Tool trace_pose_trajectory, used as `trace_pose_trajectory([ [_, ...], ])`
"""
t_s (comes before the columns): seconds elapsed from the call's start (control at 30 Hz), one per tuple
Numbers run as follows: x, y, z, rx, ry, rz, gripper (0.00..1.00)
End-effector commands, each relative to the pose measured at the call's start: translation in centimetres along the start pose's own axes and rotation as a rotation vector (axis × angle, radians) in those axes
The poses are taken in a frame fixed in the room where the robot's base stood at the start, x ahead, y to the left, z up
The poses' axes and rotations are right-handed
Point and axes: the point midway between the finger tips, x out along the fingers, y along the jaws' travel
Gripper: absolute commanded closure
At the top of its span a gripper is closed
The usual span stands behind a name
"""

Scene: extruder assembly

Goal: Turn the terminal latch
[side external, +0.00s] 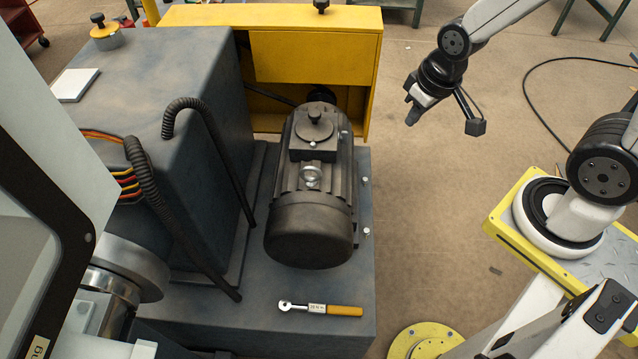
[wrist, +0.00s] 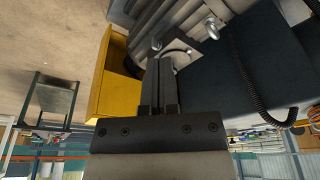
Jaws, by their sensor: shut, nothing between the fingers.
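The dark grey motor (side external: 310,225) stands on the machine base. On its top is a dark square terminal box (side external: 326,152) with a round cap and small upright knob (side external: 315,117), which looks like the terminal latch. My gripper (side external: 411,117) is shut and empty, in the air to the right of the motor and apart from it. In the wrist view my shut fingers (wrist: 160,66) point toward the motor's ribbed body (wrist: 182,18), seen at the top. The fingers hide part of the motor there, and I cannot make out the latch clearly in that view.
A metal lifting eye (side external: 312,177) stands up from the motor. A yellow cabinet (side external: 315,55) is behind it. A torque wrench with an orange handle (side external: 343,311) lies on the base in front. Black hoses (side external: 215,150) arch at the left.

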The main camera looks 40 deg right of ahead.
Motion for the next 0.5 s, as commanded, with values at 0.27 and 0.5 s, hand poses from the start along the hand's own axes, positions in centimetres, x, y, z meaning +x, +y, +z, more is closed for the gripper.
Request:
trace_pose_trajectory([
  [0.27,0.00,0.00,-0.01,0.000,0.000,0.000,1.00],
  [0.5,0.08,0.03,-0.02,0.007,-0.005,-0.001,0.56],
])
